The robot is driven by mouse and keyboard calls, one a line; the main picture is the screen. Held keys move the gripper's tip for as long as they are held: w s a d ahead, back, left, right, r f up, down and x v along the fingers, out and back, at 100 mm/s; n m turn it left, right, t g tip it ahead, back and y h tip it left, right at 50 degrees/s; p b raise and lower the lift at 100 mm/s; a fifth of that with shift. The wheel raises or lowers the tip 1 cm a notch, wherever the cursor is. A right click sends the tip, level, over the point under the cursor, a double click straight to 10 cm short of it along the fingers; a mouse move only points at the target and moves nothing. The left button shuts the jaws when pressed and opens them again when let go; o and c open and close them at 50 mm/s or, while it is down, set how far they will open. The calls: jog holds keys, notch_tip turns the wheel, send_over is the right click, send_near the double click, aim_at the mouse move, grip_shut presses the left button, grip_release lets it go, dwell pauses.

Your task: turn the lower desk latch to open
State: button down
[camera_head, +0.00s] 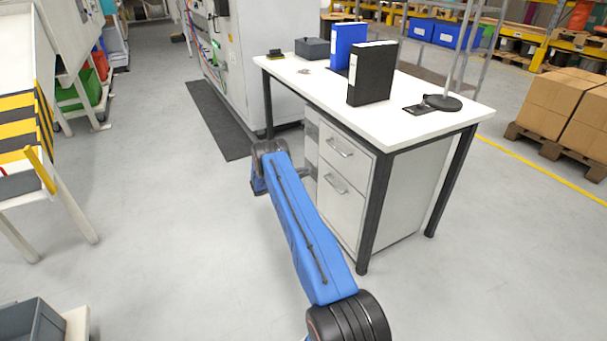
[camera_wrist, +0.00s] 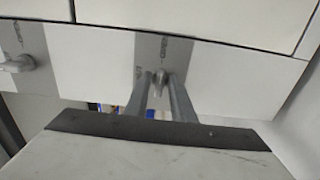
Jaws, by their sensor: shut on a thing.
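In the wrist view, a small grey latch (camera_wrist: 160,77) sits on a grey strip of a white panel. My gripper (camera_wrist: 159,88) is shut on this latch, one finger on each side, and the latch points roughly along the fingers. A second latch (camera_wrist: 20,63) sits on another grey strip to the left, apart from my gripper. Small markings on the strips are too blurred to read. In the head view, the desk's drawer cabinet (camera_head: 345,205) stands beside the end of my arm. The latches do not show clearly there, and my gripper is mostly hidden.
The white desktop (camera_head: 430,128) holds a black binder (camera_head: 371,75), a blue binder (camera_head: 346,46), a grey box (camera_head: 312,47) and a lamp base (camera_head: 443,102). A dark desk leg (camera_head: 376,215) stands right of my arm.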

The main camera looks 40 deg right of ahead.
jog(key=shift+f, duration=0.1)
jog(key=c, duration=1.8)
grip_release()
jog(key=shift+c, duration=0.2)
jog(key=v, duration=1.7)
jog(key=shift+a, duration=0.25)
